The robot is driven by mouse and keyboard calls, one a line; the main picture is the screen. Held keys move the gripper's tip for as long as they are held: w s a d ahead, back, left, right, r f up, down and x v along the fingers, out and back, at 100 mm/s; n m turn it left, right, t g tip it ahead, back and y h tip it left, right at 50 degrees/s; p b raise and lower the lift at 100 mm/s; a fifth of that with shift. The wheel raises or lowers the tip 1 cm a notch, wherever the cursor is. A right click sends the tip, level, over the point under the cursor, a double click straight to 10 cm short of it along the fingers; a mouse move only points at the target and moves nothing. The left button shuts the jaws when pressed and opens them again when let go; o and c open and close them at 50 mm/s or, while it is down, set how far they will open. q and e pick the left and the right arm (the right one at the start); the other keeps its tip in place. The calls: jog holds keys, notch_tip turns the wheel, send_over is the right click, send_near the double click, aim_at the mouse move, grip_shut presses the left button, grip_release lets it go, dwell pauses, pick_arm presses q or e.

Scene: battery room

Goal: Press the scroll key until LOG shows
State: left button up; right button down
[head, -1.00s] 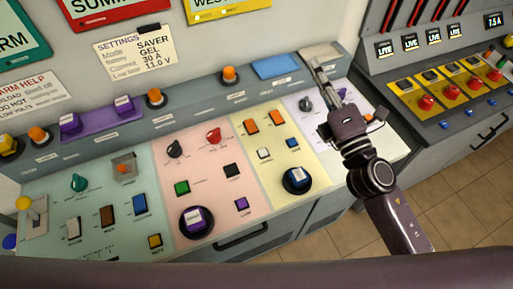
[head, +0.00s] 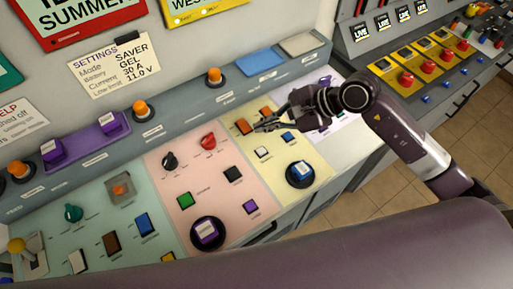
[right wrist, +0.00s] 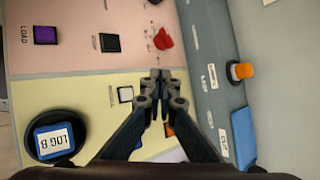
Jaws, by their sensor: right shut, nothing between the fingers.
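The sloping console has a yellow panel (head: 276,188) with two orange keys, a white key (head: 262,152), a small blue key (head: 288,137) and a large blue key (head: 301,170) on a round black base. In the right wrist view the large key's label seems to read "LOG B" (right wrist: 55,141). The white key (right wrist: 125,94) lies just left of my fingertips there. I cannot read which key is the scroll key. My right gripper (head: 263,126) is shut and empty over the upper yellow panel, near the orange keys. Whether it touches anything is unclear. My left gripper is out of view.
The pink panel to the left has a red knob (head: 208,141), a black key (head: 233,174) and a purple key on a round base (head: 207,233). An orange lamp (head: 214,76) stands on the ledge behind. A second console with red knobs (head: 406,79) is at the right.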

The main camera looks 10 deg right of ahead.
aim_at(264, 151)
jog(key=shift+d+f, duration=0.1)
jog(key=shift+d, duration=0.1)
notch_tip(264, 151, down, 8)
jog(key=b, duration=0.4)
jog(key=shift+f, duration=0.15)
jog(key=shift+f+b, duration=0.3)
jog(key=shift+b, duration=0.25)
dwell(1.1)
